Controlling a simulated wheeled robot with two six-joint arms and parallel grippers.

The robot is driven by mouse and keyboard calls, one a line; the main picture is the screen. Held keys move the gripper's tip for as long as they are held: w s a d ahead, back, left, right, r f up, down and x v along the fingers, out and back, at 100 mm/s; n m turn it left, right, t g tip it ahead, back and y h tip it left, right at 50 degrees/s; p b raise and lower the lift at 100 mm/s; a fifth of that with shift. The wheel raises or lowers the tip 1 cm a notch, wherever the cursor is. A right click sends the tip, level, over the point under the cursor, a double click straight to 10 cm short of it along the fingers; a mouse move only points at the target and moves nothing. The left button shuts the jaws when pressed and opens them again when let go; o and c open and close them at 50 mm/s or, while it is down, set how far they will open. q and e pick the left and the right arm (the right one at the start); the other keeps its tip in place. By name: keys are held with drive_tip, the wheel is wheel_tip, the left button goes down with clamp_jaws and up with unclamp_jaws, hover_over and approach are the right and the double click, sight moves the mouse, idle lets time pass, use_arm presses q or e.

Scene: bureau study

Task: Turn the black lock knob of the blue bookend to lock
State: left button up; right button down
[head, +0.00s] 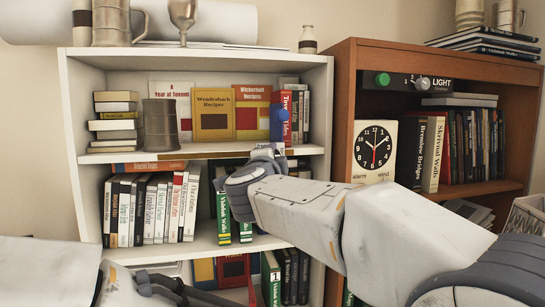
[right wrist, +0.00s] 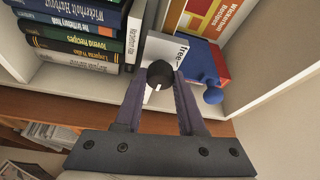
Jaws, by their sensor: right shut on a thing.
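The blue bookend (head: 279,122) stands on the upper white shelf beside the recipe books in the head view. In the right wrist view a blue part (right wrist: 203,62) with a round blue ball (right wrist: 213,95) shows to the right of my fingers. The black knob (right wrist: 160,71), with a white mark on its lower side, sits between the fingertips of my right gripper (right wrist: 158,80), which is shut on it.
A metal tankard (head: 160,125) and a book stack (head: 117,118) share the upper shelf. A brown cabinet (head: 343,120) with a clock (head: 375,150) stands at the right.

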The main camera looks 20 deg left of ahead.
drive_tip(key=c, duration=0.5)
unclamp_jaws()
drive_tip(key=b+v, duration=0.5)
drive_tip(key=v, duration=0.5)
drive_tip(key=shift+s, duration=0.3)
drive_tip(key=shift+d, duration=0.1)
